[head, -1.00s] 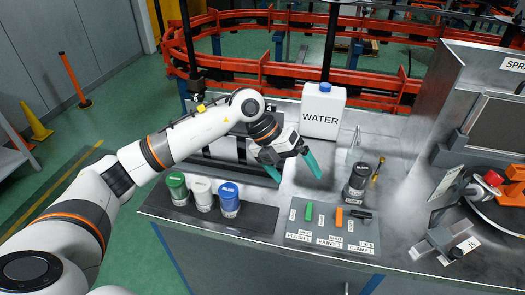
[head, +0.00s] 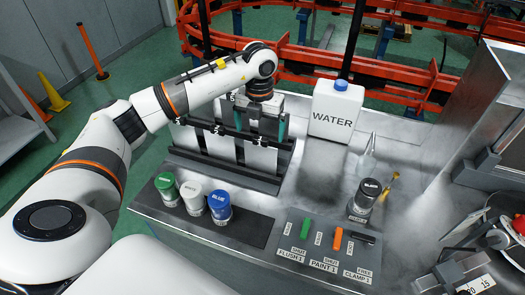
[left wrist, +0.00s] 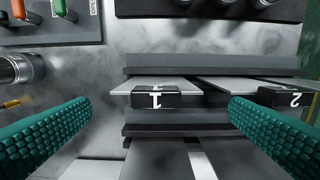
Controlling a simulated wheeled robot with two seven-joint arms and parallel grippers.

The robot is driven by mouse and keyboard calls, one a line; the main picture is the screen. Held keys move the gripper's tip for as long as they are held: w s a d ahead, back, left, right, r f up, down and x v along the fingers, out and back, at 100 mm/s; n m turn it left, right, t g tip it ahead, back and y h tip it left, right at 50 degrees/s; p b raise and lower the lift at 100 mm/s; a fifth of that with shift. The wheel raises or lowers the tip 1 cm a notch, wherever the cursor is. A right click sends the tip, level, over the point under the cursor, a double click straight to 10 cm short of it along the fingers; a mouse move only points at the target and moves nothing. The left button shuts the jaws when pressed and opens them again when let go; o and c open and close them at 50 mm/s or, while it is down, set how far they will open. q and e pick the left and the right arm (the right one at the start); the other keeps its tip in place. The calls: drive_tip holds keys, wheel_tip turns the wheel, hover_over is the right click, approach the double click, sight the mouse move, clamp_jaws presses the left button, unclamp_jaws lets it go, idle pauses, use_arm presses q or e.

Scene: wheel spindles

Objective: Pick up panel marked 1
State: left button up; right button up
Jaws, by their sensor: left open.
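The panel marked 1 (left wrist: 190,86) is a thin pale panel with a black clip bearing a white 1, in the middle of the left wrist view. In the head view it appears to be the rightmost pale panel (head: 261,159) in the dark rack (head: 258,183). My left gripper (head: 261,128) is above that end of the rack. In the left wrist view its teal fingers (left wrist: 160,108) are open, one on each side of the 1 clip, with nothing held. The wrist hides part of the rack's top in the head view. My right gripper is not in view.
The panel marked 2 (left wrist: 285,98) is close to the right finger. Green, white and blue (head: 219,206) paint jars stand in front of the rack. A water jug (head: 336,110) stands to its right, with a black jar (head: 365,200) further right. Orange rails run behind the table.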

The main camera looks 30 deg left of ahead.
sight(261, 149)
use_arm(q)
wheel_tip(261, 149, down, 2)
drive_tip(key=shift+s, duration=0.1)
drive_tip(key=shift+f+p, duration=0.3)
drive_tip(key=shift+f, duration=0.05)
drive_tip(key=f+p, duration=0.1)
drive_tip(key=f, duration=0.1)
drive_tip(key=f+p, duration=0.1)
drive_tip(key=f, duration=0.1)
drive_tip(key=shift+s+d+f, duration=0.1)
drive_tip(key=shift+d+f, duration=0.05)
drive_tip(key=shift+d, duration=0.05)
drive_tip(key=shift+f, duration=0.45)
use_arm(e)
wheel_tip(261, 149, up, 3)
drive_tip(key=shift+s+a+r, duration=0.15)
use_arm(q)
drive_tip(key=c, duration=0.8)
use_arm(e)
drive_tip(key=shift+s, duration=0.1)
